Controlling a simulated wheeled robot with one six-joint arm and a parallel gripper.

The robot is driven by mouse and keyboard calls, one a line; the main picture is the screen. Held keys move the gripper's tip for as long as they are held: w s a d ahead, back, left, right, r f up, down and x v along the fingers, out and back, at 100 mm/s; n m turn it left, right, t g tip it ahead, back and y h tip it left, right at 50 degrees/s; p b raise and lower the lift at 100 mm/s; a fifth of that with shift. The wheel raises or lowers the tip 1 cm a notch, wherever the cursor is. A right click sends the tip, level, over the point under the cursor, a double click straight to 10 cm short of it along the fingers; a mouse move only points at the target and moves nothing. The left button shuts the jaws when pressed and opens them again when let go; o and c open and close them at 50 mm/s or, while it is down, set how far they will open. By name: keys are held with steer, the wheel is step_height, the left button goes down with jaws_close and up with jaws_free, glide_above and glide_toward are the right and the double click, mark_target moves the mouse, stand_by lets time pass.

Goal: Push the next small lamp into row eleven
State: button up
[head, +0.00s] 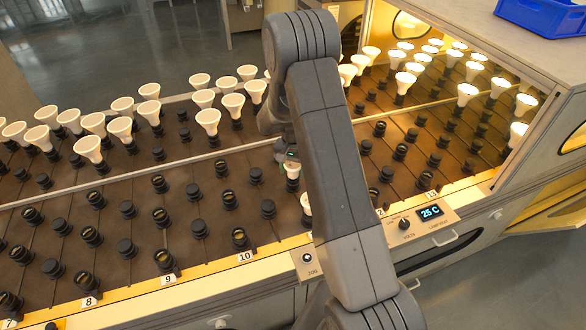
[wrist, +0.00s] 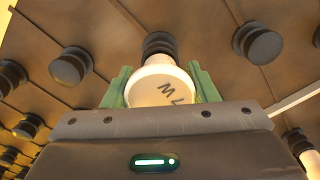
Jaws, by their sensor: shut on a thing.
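My gripper (head: 285,158) is shut on a small white lamp (head: 292,171) over the socket board, right of the row labelled 10 (head: 245,257). In the wrist view my gripper (wrist: 158,84) has its green fingers on both sides of the lamp (wrist: 160,88), which has dark letters on its face. A black socket (wrist: 159,44) lines up with the lamp's far end; I cannot tell how deep the lamp sits. Another white lamp (head: 306,203) stands nearer the front edge, partly behind my arm. It also shows in the wrist view (wrist: 312,162). The row eleven label is hidden.
Empty black sockets surround the held lamp, such as one in the wrist view (wrist: 257,43). Larger white lamps (head: 208,121) fill the back rows at left. Lit lamps (head: 467,92) stand under the hood at right. A control panel (head: 420,219) reads 25 C.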

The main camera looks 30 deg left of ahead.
steer(key=o, duration=1.1)
steer(key=shift+f, duration=0.1)
steer(key=shift+c, duration=0.2)
step_height(320, 180, up, 14)
steer(key=b, duration=0.1)
steer(key=shift+f, duration=0.1)
